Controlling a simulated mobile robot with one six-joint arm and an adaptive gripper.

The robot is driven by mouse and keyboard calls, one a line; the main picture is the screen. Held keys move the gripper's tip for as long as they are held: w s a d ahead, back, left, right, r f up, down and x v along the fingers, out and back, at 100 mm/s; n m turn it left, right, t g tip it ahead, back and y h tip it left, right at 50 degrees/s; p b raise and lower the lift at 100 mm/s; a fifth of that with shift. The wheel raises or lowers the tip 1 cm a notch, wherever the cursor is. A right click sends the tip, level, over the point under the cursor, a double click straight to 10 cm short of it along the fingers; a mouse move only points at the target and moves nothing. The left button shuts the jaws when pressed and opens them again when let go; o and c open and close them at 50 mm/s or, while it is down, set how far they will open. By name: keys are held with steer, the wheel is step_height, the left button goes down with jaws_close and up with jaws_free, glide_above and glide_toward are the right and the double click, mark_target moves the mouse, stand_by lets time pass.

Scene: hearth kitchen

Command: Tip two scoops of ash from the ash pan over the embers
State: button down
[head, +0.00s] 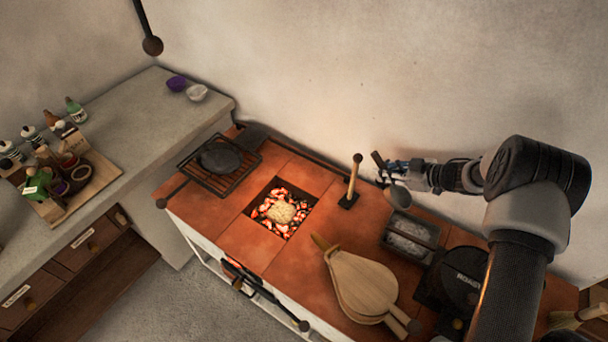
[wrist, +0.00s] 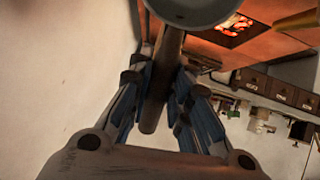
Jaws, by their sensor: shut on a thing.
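My gripper (head: 392,172) is shut on the handle of a scoop, above the hearth top near the back wall. The scoop's rounded grey bowl (head: 398,195) hangs just above and left of the ash pan; its contents cannot be made out. In the wrist view the scoop handle (wrist: 160,95) runs between my gripper's fingers (wrist: 163,85), with the bowl at the top edge. The ash pan (head: 384,236) is a dark rectangular tray with grey ash inside. The embers (head: 268,210) glow red in a square pit left of it, with a pale, lumpy mound (head: 283,212) over their middle.
A dark-based upright wooden-handled tool (head: 353,182) stands between pit and pan. Wooden bellows (head: 360,285) lie in front. A grill rack (head: 215,165) with a dark lump sits left of the pit. A round black lidded thing (head: 462,275) is right of the pan.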

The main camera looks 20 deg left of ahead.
mark_target(399, 202)
steer(key=shift+w+d, duration=0.15)
steer(key=shift+d, duration=0.1)
steer(key=shift+a+f+b, duration=0.1)
steer(key=shift+f+b, duration=0.4)
steer(key=shift+b, duration=0.1)
steer(key=shift+f+b, duration=1.2)
steer(key=shift+f, duration=0.3)
steer(key=f+b, duration=0.1)
steer(key=f, duration=0.1)
steer(key=f+b, duration=0.2)
steer(key=shift+d, duration=0.4)
steer(key=shift+d+f+b, duration=0.4)
steer(key=shift+f+b, duration=0.25)
steer(key=shift+b, duration=0.05)
steer(key=shift+d+f+b, duration=0.4)
steer(key=shift+f+b, duration=0.25)
steer(key=shift+s+d+r+p, duration=0.2)
steer(key=shift+d+p, duration=0.1)
steer(key=shift+d, duration=0.25)
steer(key=shift+s+d+f, duration=0.1)
steer(key=shift+s+d, duration=0.15)
steer(key=shift+d, duration=0.85)
steer(key=shift+s+d+f, duration=0.1)
steer(key=shift+s+d, duration=0.1)
steer(key=shift+d, duration=0.9)
steer(key=shift+p, duration=0.3)
